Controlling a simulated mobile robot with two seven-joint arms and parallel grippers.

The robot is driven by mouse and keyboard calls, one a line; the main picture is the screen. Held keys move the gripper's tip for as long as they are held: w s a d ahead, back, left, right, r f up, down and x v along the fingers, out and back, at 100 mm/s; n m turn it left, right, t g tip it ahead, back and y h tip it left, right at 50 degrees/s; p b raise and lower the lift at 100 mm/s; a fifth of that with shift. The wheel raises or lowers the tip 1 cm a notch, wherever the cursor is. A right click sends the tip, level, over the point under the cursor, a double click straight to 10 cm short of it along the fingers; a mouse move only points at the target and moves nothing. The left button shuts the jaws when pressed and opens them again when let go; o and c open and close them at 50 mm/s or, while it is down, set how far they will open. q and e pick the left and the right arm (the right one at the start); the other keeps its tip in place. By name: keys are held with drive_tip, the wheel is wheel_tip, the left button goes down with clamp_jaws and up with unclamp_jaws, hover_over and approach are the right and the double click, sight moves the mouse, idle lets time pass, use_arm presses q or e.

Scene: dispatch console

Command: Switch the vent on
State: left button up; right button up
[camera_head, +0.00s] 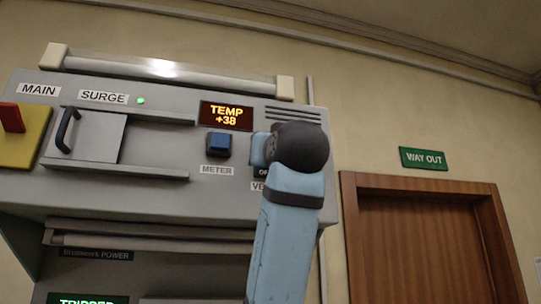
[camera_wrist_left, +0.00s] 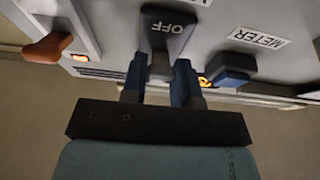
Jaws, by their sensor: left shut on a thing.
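The vent switch is mostly hidden in the head view, where only bits of its dark OFF plate (camera_head: 261,172) and its cut-off label (camera_head: 258,186) show beside my arm. In the left wrist view its black plate (camera_wrist_left: 172,22) reads OFF, and a dark lever (camera_wrist_left: 160,68) stands out below the word. My left gripper (camera_wrist_left: 160,82) has one blue finger on each side of this lever and is shut on it. In the head view my left arm covers the gripper. My right gripper is in neither view.
The blue METER button (camera_head: 218,144) sits close left of the vent switch, below the TEMP +38 display (camera_head: 226,115). A sliding panel (camera_head: 90,135) with a black handle and a red lever (camera_head: 11,117) are farther left. An orange-brown knob (camera_wrist_left: 47,47) shows in the wrist view.

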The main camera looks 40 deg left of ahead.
use_arm(q)
drive_tip(key=shift+r+g+h+p, duration=0.4)
drive_tip(key=shift+r+g+h, duration=0.3)
drive_tip(key=shift+g+h, duration=0.55)
drive_tip(key=shift+r+g+h+p, duration=0.45)
drive_tip(key=shift+r+g+h, duration=0.45)
drive_tip(key=shift+h, duration=0.6)
drive_tip(key=shift+r+g+h+p, duration=0.4)
drive_tip(key=shift+r+g+h, duration=0.15)
drive_tip(key=shift+g+h, duration=0.75)
drive_tip(key=shift+a, duration=0.1)
drive_tip(key=o, duration=0.9)
drive_tip(key=shift+w, duration=0.1)
drive_tip(key=shift+a, duration=0.1)
